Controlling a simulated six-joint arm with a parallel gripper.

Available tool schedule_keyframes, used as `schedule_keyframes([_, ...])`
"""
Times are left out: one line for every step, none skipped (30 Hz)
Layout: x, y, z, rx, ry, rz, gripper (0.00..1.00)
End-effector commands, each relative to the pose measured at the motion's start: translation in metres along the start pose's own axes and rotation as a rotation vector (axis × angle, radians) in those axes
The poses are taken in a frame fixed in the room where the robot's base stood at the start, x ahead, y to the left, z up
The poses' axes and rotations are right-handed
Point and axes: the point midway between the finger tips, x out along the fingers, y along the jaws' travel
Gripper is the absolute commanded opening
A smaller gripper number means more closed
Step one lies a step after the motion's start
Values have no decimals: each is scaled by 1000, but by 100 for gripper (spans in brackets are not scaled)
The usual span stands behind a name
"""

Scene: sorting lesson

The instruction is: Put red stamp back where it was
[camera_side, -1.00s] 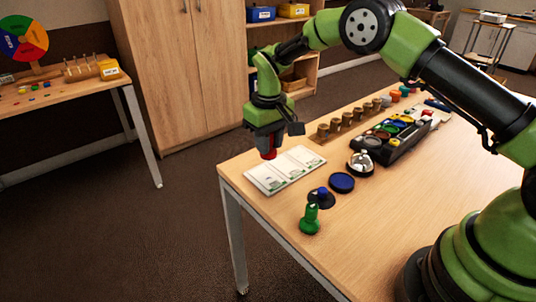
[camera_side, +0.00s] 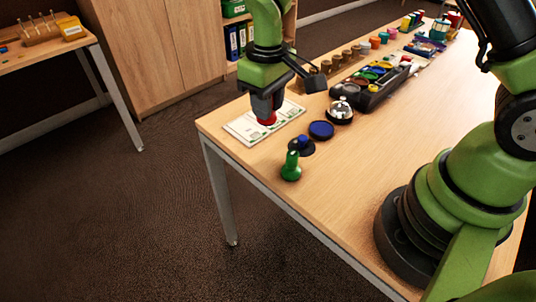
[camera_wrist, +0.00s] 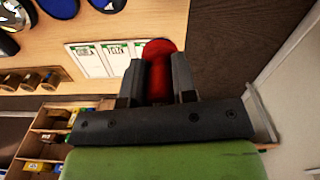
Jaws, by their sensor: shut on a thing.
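My gripper (camera_side: 266,113) is shut on the red stamp (camera_side: 267,120) and holds it over the white card sheet (camera_side: 240,129) near the table's corner. In the wrist view the red stamp (camera_wrist: 158,75) sits between both fingers (camera_wrist: 157,85), its wide round end pointing away from the gripper. It partly covers the right-hand panel of the card sheet (camera_wrist: 90,62). Whether the stamp touches the sheet I cannot tell. A green stamp (camera_side: 291,167) stands upright near the front edge, with a blue-topped dark piece (camera_side: 303,145) beside it.
A round blue pad (camera_side: 321,130) and a silver bell (camera_side: 340,111) stand right of the sheet. Behind are a black tray of colours (camera_side: 372,88) and several small wooden cups (camera_side: 336,61). The table's left edge is close to the sheet; the front middle is clear.

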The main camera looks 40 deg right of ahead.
Motion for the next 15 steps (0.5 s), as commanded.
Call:
schedule_keyframes([3,-1,3,-4,-3,0,11])
schedule_keyframes([7,-1,4,-6,-4,0,11])
schedule_keyframes([14,-1,5,-7,-6,0,11])
schedule_keyframes([20,-1,6,-8,-7,0,11])
schedule_keyframes([26,-1,6,-8,-8,0,11])
schedule_keyframes([34,-1,6,-7,-7,0,11])
schedule_keyframes([40,-1,6,-7,-7,0,11])
schedule_keyframes([44,-1,6,-7,-6,0,11])
schedule_keyframes([50,-1,6,-7,-5,0,11])
schedule_keyframes([52,-1,6,-7,-5,0,11])
schedule_keyframes([55,-1,5,-7,-4,0,11])
schedule_keyframes([58,-1,5,-7,-3,0,11])
schedule_keyframes([62,-1,5,-6,-4,0,11])
schedule_keyframes([66,-1,6,-6,-5,0,11])
schedule_keyframes([72,-1,6,-6,-5,0,11])
